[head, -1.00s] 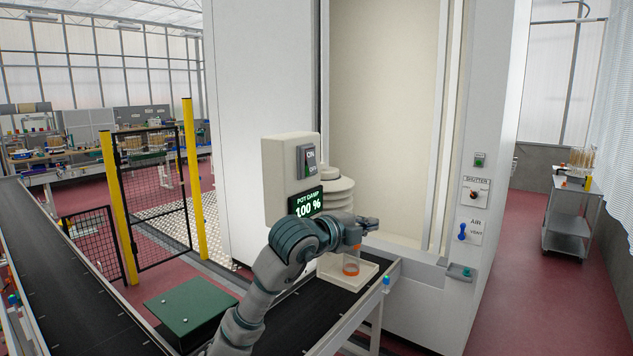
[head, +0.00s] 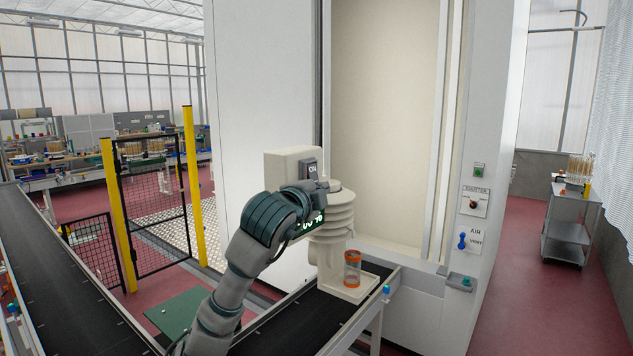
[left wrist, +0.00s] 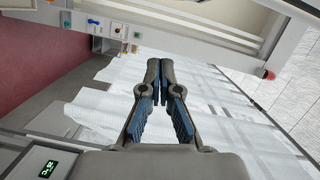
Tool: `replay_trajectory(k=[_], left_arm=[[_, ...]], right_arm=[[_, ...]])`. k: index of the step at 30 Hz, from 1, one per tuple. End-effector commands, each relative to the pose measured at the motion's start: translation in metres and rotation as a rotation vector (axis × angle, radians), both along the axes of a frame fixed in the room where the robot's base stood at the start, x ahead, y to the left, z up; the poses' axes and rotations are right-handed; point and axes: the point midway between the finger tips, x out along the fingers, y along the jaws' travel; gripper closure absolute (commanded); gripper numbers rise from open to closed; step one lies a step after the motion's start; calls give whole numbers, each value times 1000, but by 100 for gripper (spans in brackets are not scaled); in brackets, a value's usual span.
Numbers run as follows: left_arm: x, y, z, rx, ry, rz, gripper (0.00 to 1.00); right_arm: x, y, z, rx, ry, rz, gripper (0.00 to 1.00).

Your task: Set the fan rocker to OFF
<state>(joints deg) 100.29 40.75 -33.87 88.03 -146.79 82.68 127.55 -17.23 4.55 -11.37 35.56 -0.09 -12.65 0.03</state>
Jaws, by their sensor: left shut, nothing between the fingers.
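The rocker (head: 310,168) is on the beige box (head: 290,158) in front of the tall white cabinet. Its "ON" label shows at the top, while its lower part is hidden behind my left gripper. My left gripper (head: 318,186) is at the rocker's lower edge in the head view; I cannot tell whether it touches. In the left wrist view its fingers (left wrist: 160,72) are shut with nothing between them. The display (head: 310,224) below the rocker is mostly covered by my arm; a lit display also shows in the left wrist view (left wrist: 47,170). My right gripper is not in view.
A ribbed beige stack (head: 335,215) stands right beside the box. Below it a clear cup with orange bands (head: 352,268) stands on a beige tray (head: 372,288) by the conveyor (head: 290,325). The shutter knob (head: 474,204) and blue air lever (head: 462,241) are on the cabinet's right.

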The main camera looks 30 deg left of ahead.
Motion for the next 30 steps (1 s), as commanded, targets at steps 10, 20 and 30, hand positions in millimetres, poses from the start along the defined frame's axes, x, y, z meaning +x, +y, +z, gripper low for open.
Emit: replay_trajectory(k=[10, 20, 30], left_arm=[[58, 22, -1, 1, -1, 4, 100], [60, 46, -10, 0, -1, 0, 100], [60, 50, -11, 1, -1, 0, 100]], right_arm=[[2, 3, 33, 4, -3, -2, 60], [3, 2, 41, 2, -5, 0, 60], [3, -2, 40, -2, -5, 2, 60]])
